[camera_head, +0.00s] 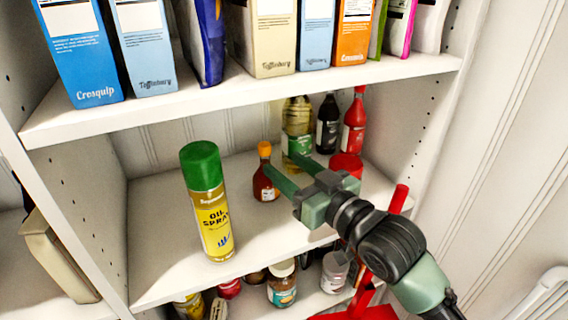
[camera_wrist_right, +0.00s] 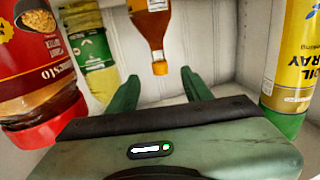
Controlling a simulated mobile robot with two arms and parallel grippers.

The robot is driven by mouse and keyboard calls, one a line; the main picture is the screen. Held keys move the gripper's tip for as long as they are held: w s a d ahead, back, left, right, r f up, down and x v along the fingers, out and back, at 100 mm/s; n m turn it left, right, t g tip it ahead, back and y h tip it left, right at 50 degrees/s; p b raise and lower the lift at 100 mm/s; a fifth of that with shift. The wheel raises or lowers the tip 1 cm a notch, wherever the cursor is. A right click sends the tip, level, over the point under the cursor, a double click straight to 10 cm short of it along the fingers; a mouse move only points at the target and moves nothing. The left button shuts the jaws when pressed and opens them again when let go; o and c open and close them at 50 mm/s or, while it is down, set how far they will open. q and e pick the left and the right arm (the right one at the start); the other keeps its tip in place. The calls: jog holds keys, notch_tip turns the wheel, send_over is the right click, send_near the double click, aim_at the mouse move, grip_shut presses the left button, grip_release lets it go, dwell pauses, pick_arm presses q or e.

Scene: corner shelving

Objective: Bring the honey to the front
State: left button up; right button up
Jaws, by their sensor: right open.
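A small amber bottle with an orange cap (camera_head: 265,182), which looks like the honey, stands upright on the middle shelf, set back from the front edge. It also shows upside down in the right wrist view (camera_wrist_right: 152,25), ahead of the fingers. My right gripper (camera_head: 279,162) reaches in from the right with its fingers apart and nothing between them. In the head view one fingertip overlaps the bottle's right side; I cannot tell if they touch. The open fingers also show in the wrist view (camera_wrist_right: 160,76). My left gripper is not in view.
A green-capped oil spray can (camera_head: 211,205) stands left of the bottle, nearer the front. A red-lidded container (camera_head: 346,162), an oil bottle (camera_head: 298,115), a dark bottle (camera_head: 328,125) and a red bottle (camera_head: 354,122) stand right and behind. Boxes fill the upper shelf (camera_head: 240,92).

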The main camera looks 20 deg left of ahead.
aim_at(268, 152)
jog(key=p+x, duration=0.2)
jog(key=x, duration=0.4)
jog(key=shift+w+a+r, duration=0.1)
jog(key=shift+a, duration=0.2)
jog(key=shift+p+x, duration=0.45)
jog(key=shift+x, duration=0.35)
grip_shut()
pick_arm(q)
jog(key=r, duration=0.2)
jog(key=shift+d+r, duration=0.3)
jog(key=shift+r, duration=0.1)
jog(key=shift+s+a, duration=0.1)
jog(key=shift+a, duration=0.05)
